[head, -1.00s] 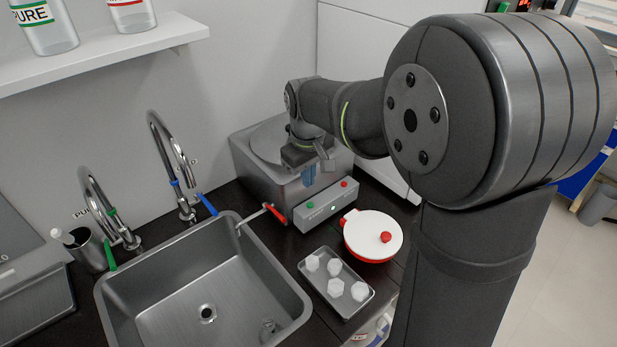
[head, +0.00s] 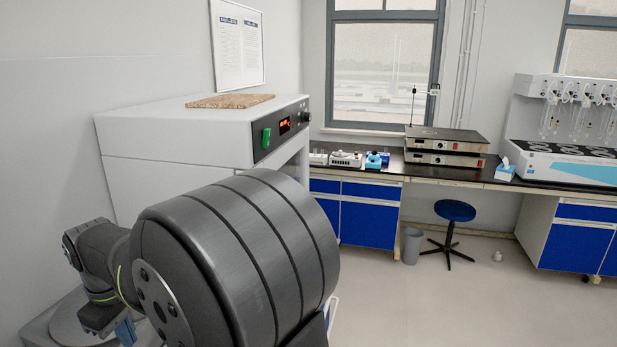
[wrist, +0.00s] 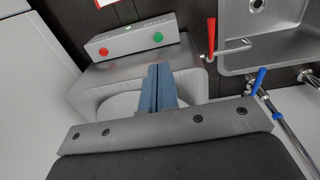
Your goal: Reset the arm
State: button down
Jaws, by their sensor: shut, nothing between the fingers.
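My arm fills the lower left of the head view. My gripper (head: 125,330) is at the bottom left edge there, with its blue fingers partly cut off by the frame. In the wrist view my gripper (wrist: 159,72) shows two blue fingers pressed together, with nothing between them. They are over the grey metal bath-like device (wrist: 90,82), above its round pale top. Its front panel (wrist: 130,38) carries a red and a green button.
A red-handled valve (wrist: 211,40) and the steel sink (wrist: 275,35) lie beside the device. A blue-handled tap (wrist: 259,80) is at right. A white oven-like cabinet (head: 180,130) stands just behind my arm. Open floor (head: 400,310) lies to the right.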

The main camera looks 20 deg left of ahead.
jog(key=shift+r, duration=1.45)
